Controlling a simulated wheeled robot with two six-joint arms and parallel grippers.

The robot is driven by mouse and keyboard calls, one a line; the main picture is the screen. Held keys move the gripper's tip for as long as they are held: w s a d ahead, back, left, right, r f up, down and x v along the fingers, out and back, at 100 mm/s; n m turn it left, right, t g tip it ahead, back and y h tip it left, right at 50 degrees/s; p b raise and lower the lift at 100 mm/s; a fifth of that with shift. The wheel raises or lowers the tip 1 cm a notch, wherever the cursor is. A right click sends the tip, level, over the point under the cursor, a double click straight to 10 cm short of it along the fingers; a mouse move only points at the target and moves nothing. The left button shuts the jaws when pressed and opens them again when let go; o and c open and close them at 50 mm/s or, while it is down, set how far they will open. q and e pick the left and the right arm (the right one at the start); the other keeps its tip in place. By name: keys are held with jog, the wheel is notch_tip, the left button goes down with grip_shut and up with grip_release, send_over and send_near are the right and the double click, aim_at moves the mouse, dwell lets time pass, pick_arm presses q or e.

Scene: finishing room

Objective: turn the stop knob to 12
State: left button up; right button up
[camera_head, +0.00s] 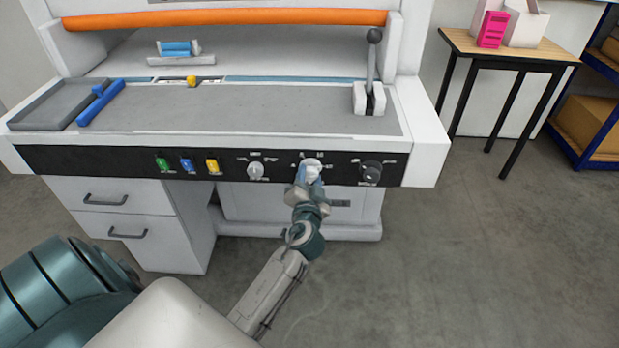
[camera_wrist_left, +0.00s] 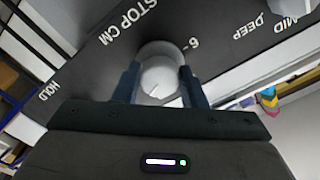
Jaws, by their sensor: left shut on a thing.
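The stop knob (camera_head: 312,165) is a light grey round knob on the black front panel (camera_head: 330,178) of the white machine. It is the middle one of three round knobs. My left gripper (camera_head: 308,180) is shut on it, with one finger on each side. In the left wrist view the knob (camera_wrist_left: 161,78) sits between the fingertips (camera_wrist_left: 160,92), close to the label "STOP CM" and a printed 6. A thin mark shows on the knob's face. The 12 cannot be read. My right gripper is not in view.
Another light knob (camera_head: 255,170) is left of the stop knob, and a dark knob (camera_head: 371,172) is right. Green (camera_head: 162,163), blue (camera_head: 187,165) and yellow (camera_head: 211,165) controls sit further left. A lever (camera_head: 373,60) stands on the bed. Floor in front is clear.

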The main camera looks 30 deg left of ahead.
pick_arm(q)
jog(key=shift+m, duration=1.1)
jog(key=shift+m+p, duration=0.4)
jog(key=shift+m, duration=0.3)
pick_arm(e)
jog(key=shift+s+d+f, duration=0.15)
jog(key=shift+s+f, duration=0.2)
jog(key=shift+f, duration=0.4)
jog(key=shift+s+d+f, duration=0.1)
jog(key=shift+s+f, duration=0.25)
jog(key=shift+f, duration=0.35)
pick_arm(q)
jog(key=o, duration=1)
